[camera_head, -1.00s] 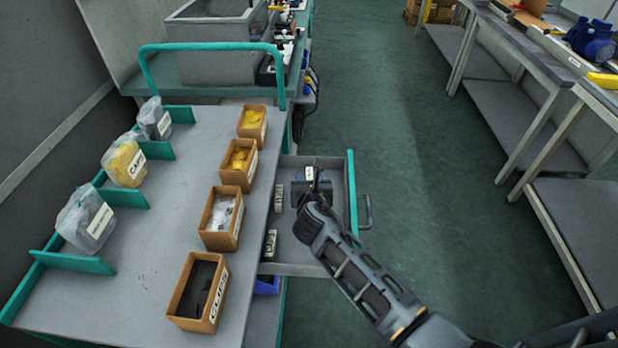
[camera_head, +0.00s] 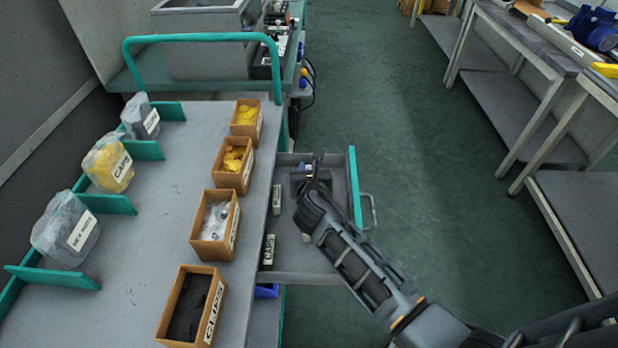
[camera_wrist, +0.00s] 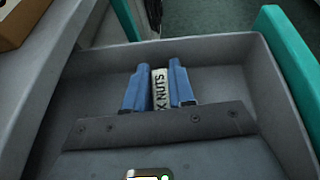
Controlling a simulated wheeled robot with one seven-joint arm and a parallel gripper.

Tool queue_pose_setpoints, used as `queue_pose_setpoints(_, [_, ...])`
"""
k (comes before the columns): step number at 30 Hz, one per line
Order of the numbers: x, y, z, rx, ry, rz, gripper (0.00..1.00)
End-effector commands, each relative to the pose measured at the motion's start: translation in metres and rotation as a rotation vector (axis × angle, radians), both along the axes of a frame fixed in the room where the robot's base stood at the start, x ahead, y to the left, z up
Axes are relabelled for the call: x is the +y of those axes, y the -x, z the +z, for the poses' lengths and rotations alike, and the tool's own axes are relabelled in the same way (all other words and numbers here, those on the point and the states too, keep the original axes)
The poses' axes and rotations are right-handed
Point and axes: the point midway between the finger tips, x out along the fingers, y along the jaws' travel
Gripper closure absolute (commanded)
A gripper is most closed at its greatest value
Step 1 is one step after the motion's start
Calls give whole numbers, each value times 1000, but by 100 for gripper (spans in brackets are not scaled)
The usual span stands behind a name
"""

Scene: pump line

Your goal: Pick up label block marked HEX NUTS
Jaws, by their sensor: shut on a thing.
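The label block (camera_wrist: 160,88) is a pale block with black lettering. The wrist view shows "X NUTS", with the rest of the word hidden. My gripper (camera_wrist: 158,76) has its two blue fingers closed on the block's sides. In the head view, my gripper (camera_head: 311,172) is over the far part of the open drawer (camera_head: 325,264), and the block is mostly hidden there. I cannot tell whether the block touches the drawer floor.
A CAPS block (camera_head: 269,251) and another label block (camera_head: 277,200) lie along the drawer's left side. A small pale block (camera_head: 306,237) shows beside my arm. The trolley top (camera_head: 150,225) carries labelled boxes and bags. The aisle floor to the right is clear.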

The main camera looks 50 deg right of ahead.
Motion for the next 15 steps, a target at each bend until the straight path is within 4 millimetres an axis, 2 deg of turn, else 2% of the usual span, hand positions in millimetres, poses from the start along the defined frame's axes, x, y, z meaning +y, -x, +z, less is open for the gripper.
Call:
queue_pose_setpoints(1, [0, 0, 0, 0, 0, 0, 86])
queue_pose_setpoints(6, [0, 0, 0, 0, 0, 0, 100])
queue_pose_setpoints(15, [0, 0, 1, 0, 0, 0, 100])
